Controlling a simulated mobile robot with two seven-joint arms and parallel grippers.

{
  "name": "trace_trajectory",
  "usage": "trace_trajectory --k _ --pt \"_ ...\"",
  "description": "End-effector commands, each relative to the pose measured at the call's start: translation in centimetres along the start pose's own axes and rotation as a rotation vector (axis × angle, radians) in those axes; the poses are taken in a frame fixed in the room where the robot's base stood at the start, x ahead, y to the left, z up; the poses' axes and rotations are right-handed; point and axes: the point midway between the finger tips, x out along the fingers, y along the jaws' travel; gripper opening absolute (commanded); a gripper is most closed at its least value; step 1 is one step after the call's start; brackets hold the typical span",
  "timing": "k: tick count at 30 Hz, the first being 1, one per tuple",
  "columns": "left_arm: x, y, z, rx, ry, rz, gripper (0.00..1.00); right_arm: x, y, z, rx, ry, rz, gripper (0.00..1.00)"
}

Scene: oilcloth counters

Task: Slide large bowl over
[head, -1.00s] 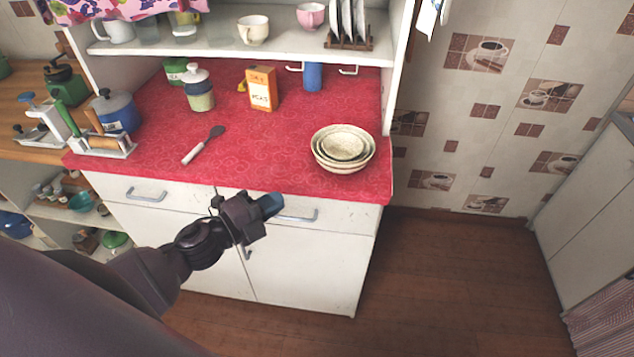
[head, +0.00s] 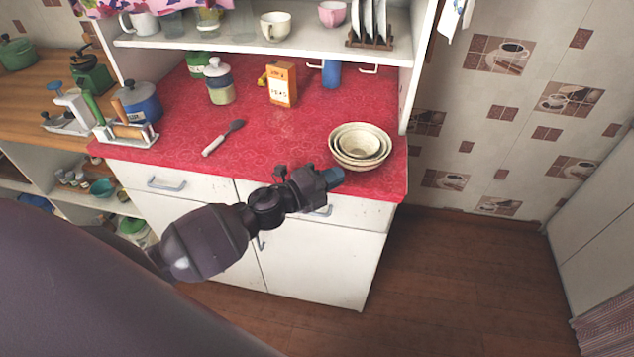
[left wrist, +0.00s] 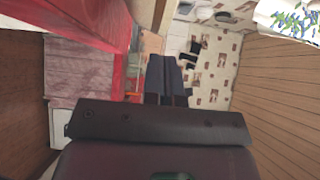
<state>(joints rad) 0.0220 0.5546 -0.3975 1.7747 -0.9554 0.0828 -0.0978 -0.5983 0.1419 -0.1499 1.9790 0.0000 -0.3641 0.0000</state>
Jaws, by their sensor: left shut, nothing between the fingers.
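A stack of nested cream speckled bowls (head: 360,146) sits near the front right corner of the red counter (head: 265,155) in the head view. The largest bowl is the outermost, at the bottom. My left gripper (head: 333,176) is shut and empty. In the head view its blue-grey tip appears just below the bowls' near left side, by the counter's front edge; whether it touches the bowls I cannot tell. In the left wrist view the shut fingers (left wrist: 166,75) show at the centre, and the bowls cannot be made out. My right gripper is not in view.
A spatula (head: 223,138), an orange box (head: 282,84), a lidded jar (head: 219,82) and a blue cup (head: 331,74) stand or lie on the counter. A shelf (head: 200,46) overhangs the back.

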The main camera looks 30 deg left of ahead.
Motion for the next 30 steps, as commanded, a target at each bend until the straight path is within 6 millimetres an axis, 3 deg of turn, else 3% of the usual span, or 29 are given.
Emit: trace_trajectory --k 7,23,30 --pt "1.8 0.0 2.2 0.002 -0.004 0.001 0.0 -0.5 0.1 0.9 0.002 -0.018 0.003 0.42" --pt "2.4 0.1 2.7 0.002 -0.003 0.001 0.0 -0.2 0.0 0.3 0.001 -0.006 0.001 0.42" --pt "5.0 0.1 5.4 0.003 -0.003 -0.001 0.0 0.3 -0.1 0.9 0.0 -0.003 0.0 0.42"
